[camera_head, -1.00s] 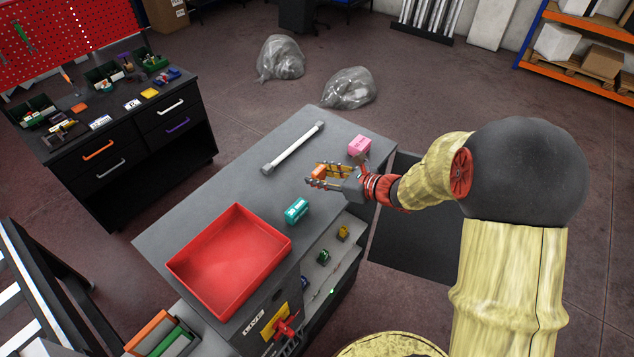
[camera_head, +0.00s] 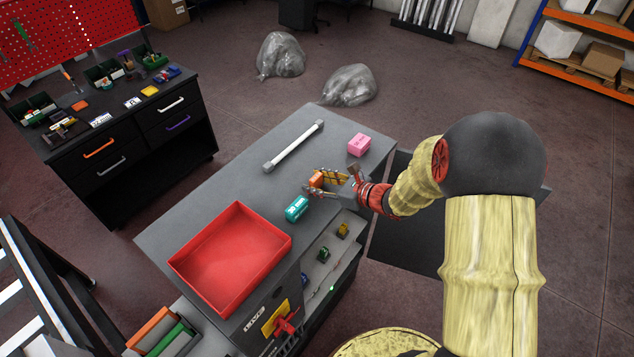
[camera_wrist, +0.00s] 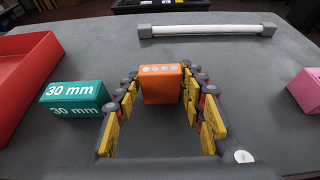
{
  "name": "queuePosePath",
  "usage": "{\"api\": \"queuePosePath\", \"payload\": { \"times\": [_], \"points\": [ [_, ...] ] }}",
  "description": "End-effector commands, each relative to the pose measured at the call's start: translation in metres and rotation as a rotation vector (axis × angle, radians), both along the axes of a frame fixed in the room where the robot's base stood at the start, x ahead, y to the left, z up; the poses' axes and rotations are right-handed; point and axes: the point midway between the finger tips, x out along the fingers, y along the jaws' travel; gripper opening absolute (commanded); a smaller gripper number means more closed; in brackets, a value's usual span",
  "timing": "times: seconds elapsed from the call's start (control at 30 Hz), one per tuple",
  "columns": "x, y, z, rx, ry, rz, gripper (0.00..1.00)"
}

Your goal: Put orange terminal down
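The orange terminal (camera_head: 316,180) is a small orange block. It sits between the fingertips of my gripper (camera_head: 324,185), just behind and right of a teal block on the grey table. In the wrist view the orange terminal (camera_wrist: 161,84) is upright, with a row of pale round spots on its top edge. The yellow-padded fingers of my gripper (camera_wrist: 162,88) close on it from both sides. Its underside is hidden, so I cannot tell whether it touches the table.
The teal "30 mm" block (camera_head: 297,208) stands close on the left, and a red tray (camera_head: 232,262) lies beyond it. A pink block (camera_head: 359,145) is to the right. A white tube with grey ends (camera_head: 294,147) lies behind. Bare table (camera_head: 215,195) shows between tube and tray.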

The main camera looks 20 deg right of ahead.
Motion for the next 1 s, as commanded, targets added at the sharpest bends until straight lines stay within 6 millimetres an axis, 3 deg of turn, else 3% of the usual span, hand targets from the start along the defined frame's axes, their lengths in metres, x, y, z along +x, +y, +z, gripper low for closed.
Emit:
{"api": "queuePosePath", "payload": {
  "times": [0.17,0.57,1.0],
  "points": [
    [0.000,0.000,0.000,0.000,0.000,0.000,0.52],
    [0.000,-0.001,0.005,0.000,-0.001,-0.001,0.52],
    [-0.063,-0.048,0.036,-0.001,-0.003,-0.004,0.52]
  ]
}}
